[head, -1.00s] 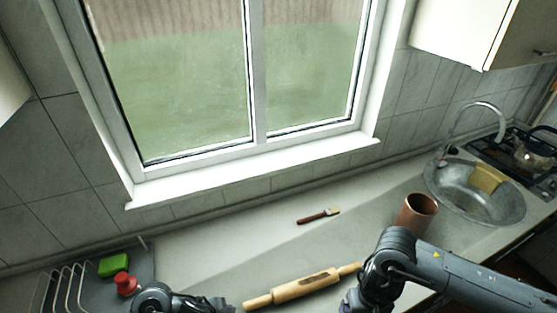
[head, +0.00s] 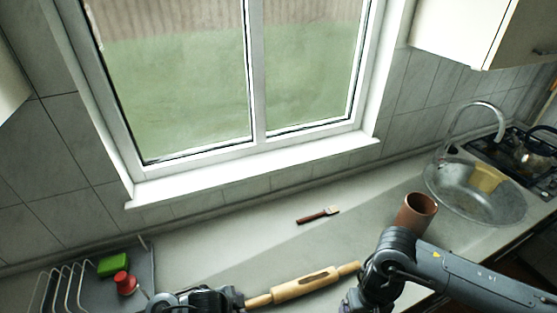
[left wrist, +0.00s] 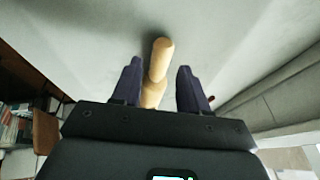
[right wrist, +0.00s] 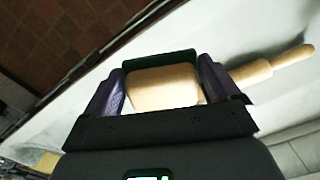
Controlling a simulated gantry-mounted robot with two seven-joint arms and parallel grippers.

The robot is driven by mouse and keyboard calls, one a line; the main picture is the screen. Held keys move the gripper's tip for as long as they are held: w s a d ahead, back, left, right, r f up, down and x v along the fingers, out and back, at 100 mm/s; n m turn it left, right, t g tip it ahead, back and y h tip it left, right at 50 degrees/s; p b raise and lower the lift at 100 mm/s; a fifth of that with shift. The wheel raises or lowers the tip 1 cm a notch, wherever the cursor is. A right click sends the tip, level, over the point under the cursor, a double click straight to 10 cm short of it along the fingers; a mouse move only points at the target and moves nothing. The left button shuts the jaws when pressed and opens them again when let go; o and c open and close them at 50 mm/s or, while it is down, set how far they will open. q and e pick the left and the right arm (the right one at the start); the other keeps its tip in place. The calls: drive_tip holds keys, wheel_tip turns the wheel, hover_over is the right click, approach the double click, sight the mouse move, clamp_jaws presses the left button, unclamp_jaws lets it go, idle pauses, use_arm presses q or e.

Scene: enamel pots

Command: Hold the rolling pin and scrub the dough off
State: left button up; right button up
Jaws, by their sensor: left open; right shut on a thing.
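The wooden rolling pin (head: 305,285) lies on the counter, with a darker patch on its upper side that may be dough. My left gripper (left wrist: 157,70) is open, its fingers on either side of the pin's left handle (left wrist: 160,55), without visible grip. In the head view it is at that handle's end. My right gripper (right wrist: 160,75) is shut on a pale wooden block with a green edge (right wrist: 162,88), seemingly a scrubber. It is held close to the pin's right end; whether they touch is unclear. In the head view my right arm hides the block.
A brush with a dark red handle (head: 318,215) lies behind the pin. A brown cup (head: 416,212) stands near the sink (head: 490,205). At the left is a rack (head: 65,292) with a green sponge (head: 113,264) and a red-topped item (head: 125,283). The counter between is clear.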

use_arm(q)
drive_tip(key=shift+x, duration=2.95)
drive_tip(key=shift+w+a, duration=0.1)
drive_tip(key=shift+a, duration=0.05)
drive_tip(key=c, duration=0.7)
drive_tip(key=shift+c, duration=0.2)
